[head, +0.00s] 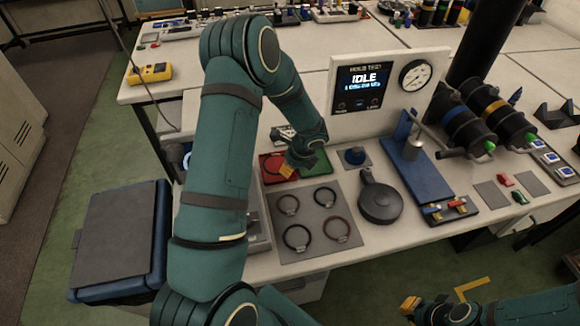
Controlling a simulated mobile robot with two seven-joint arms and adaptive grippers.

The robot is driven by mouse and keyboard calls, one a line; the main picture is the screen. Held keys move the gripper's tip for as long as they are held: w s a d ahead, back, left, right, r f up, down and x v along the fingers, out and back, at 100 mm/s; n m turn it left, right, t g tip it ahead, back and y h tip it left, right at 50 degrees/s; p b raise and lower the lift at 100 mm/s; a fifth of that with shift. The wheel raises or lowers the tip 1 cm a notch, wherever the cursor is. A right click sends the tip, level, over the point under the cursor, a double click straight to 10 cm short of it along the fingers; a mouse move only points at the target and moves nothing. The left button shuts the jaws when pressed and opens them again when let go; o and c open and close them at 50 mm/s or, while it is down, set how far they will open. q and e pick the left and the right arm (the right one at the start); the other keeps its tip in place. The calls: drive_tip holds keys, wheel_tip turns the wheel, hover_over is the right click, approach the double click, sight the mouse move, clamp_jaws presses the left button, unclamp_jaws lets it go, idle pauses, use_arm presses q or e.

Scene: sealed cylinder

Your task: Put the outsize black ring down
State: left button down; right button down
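A dark ring (270,168) shows at the red tray (265,178), partly hidden by my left gripper (286,171). I cannot tell whether it lies on the tray or is between the fingers, nor whether it is the outsize one. Several rings sit on the grey mat (315,251), among them a black one (286,238) at its front left and a reddish-brown one at its front right. The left gripper is low over the red tray, beside the green tray (318,161); its finger gap is unclear. My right gripper (410,305) is off the bench's front edge, at the bottom right.
A round dark grey lidded object with a handle (380,203) stands right of the mat. Behind is a panel reading IDLE (362,77) with a gauge. A blue stand (408,160) and black cylinders (500,117) fill the right. A blue bin (120,240) stands left.

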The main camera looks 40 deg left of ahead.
use_arm(q)
drive_tip(key=shift+f+b, duration=0.3)
drive_tip(key=shift+f, duration=0.25)
drive_tip(key=shift+s+d+f, duration=0.1)
drive_tip(key=c, duration=0.9)
unclamp_jaws()
drive_tip(key=shift+s, duration=0.1)
drive_tip(key=shift+r, duration=0.3)
drive_tip(key=p+v, duration=0.2)
drive_tip(key=v, duration=1)
drive_tip(key=shift+r+p, duration=0.35)
